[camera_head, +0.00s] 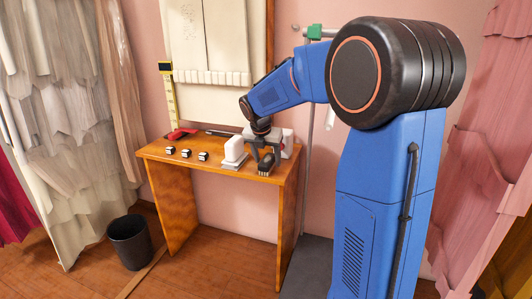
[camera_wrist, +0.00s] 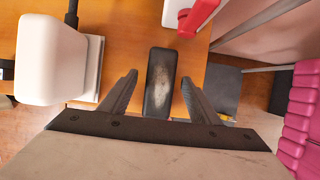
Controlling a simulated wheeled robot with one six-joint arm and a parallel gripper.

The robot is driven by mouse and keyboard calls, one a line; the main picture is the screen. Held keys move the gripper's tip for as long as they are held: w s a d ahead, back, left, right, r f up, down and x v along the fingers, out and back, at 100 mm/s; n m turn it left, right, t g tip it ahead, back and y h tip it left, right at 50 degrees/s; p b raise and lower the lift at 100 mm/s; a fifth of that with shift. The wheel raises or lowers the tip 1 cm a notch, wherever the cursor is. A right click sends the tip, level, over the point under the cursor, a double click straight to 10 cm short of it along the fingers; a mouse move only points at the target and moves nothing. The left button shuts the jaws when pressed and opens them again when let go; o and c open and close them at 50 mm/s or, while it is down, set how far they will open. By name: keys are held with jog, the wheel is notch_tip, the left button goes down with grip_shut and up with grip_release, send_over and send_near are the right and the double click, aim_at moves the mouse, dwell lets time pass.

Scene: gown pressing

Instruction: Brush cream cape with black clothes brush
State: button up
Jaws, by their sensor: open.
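The black clothes brush (camera_head: 265,168) lies on the wooden table near its front right edge. In the wrist view the dark brush (camera_wrist: 160,85), with a pale worn patch on top, lies lengthwise between my two fingers. My gripper (camera_head: 264,156) is over the brush, pointing down. In the wrist view my gripper (camera_wrist: 159,76) is open, with a gap on each side of the brush. Cream layered cloth (camera_head: 65,110) hangs at the left, and a flat cream piece with pleats (camera_head: 215,45) hangs on the back wall. I cannot tell which is the cape.
A white block-like thing (camera_head: 234,149) stands close left of my gripper on the table (camera_head: 220,163); it also shows in the wrist view (camera_wrist: 52,55). Several small black-and-white items and a red thing (camera_head: 180,133) lie further left. A dark bin (camera_head: 129,241) stands on the floor.

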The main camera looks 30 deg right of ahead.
jog(key=shift+w+d+f, duration=0.1)
jog(key=shift+w+f, duration=0.05)
jog(key=shift+f, duration=0.2)
jog(key=c, duration=1.2)
jog(key=o, duration=0.8)
jog(key=shift+o, duration=0.2)
jog(key=shift+r, duration=0.4)
jog(key=c, duration=0.8)
jog(key=shift+c, duration=0.2)
